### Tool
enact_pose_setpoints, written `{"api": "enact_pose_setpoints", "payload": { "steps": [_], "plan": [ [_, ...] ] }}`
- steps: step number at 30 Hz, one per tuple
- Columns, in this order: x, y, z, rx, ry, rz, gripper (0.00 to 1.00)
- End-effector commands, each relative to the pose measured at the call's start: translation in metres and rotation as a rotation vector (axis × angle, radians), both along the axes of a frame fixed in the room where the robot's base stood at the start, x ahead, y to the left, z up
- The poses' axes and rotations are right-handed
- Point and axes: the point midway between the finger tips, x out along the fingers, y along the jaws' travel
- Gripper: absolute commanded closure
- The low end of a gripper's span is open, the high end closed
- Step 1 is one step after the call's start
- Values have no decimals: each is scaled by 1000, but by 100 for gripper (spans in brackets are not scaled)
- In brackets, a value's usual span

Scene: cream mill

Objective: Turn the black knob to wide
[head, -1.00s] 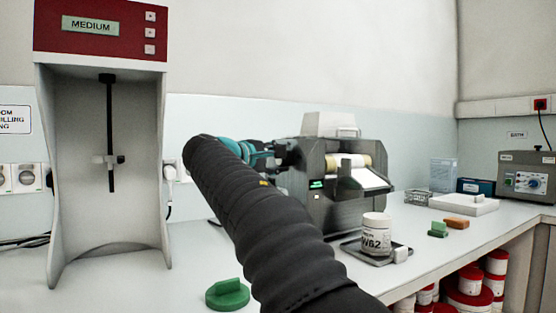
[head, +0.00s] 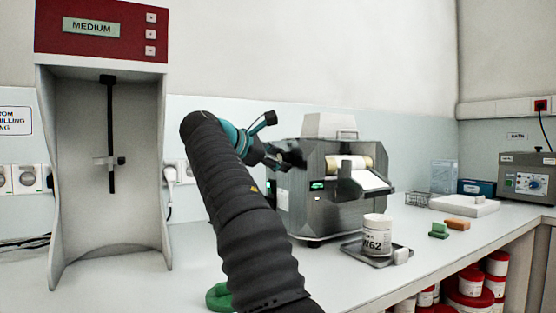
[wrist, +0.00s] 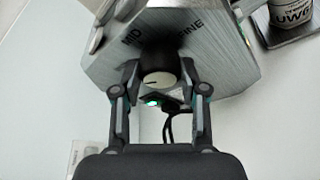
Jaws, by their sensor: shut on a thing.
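The black knob (wrist: 158,73) is on the brushed metal side of the three-roll mill (head: 325,215), which also shows in the wrist view (wrist: 205,48). It has a pale end face with a short dark mark. The words MID and FINE are printed on the panel near it; I see no word "wide". My gripper (wrist: 158,75) is shut on the knob, one finger on each side. In the head view my gripper (head: 292,158) is at the mill's left side, and the knob is hidden there.
A white jar (head: 376,237) stands on a small grey tray (head: 352,246) in front of the mill. A green block (head: 438,231) and an orange block (head: 457,224) lie to the right. A red-topped machine (head: 100,30) reading MEDIUM stands at the left.

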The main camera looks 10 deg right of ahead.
Motion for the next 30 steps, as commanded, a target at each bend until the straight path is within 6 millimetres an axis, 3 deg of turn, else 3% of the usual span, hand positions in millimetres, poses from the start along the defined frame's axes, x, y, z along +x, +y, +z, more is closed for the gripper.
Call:
{"api": "enact_pose_setpoints", "payload": {
  "steps": [16,17,19,30],
  "plan": [
    [0,0,0,-6,17,0,92],
    [0,0,0,-6,17,0,50],
    [0,0,-1,-6,17,0,32],
    [-1,3,1,-6,16,0,32]
  ]
}}
